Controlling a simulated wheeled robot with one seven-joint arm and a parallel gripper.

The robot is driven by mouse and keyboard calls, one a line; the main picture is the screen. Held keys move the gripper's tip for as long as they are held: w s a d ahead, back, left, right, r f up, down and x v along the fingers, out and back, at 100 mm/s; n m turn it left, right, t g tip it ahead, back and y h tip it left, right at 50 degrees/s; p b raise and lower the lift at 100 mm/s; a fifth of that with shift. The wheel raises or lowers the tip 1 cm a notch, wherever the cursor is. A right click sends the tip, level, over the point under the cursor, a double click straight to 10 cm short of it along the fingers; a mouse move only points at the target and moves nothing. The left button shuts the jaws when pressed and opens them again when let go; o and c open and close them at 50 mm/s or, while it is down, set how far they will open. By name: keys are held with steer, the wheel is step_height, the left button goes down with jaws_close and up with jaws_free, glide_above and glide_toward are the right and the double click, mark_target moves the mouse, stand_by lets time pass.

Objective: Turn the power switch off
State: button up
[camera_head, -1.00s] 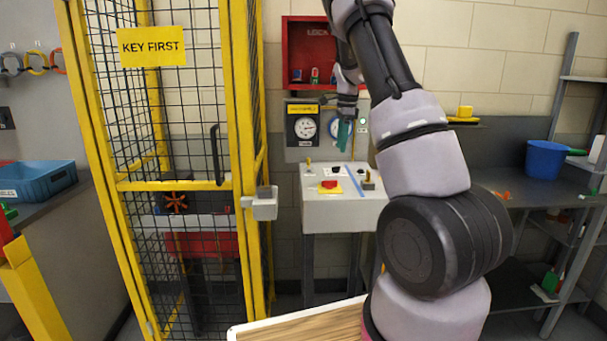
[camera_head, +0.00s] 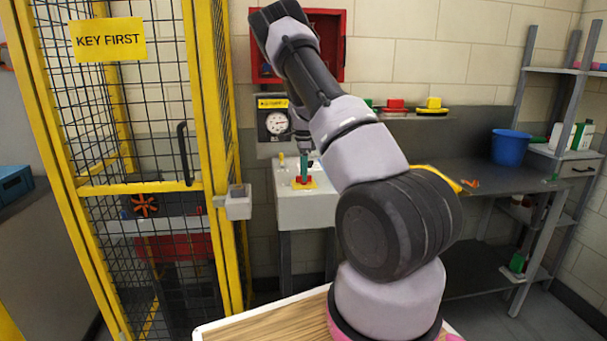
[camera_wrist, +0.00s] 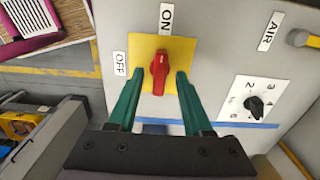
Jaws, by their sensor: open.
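The power switch is a red rotary knob (camera_wrist: 161,78) on a yellow plate (camera_wrist: 148,47) in the wrist view, with an ON label (camera_wrist: 166,18) and an OFF label (camera_wrist: 120,64) beside it. The knob's long side lines up with the ON label. My gripper (camera_wrist: 168,76) is open, its two green fingers on either side of the knob with gaps showing. I cannot tell whether the fingertips reach down to the knob's height. In the head view my gripper (camera_head: 304,174) is over the yellow plate on the pale control box (camera_head: 310,210), partly hiding the switch.
A yellow mesh cage (camera_head: 210,150) stands left of the control box. A dark bench (camera_head: 470,180) with a blue bucket (camera_head: 510,148) is right.

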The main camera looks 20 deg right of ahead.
steer(key=shift+f, duration=0.25)
jaws_close()
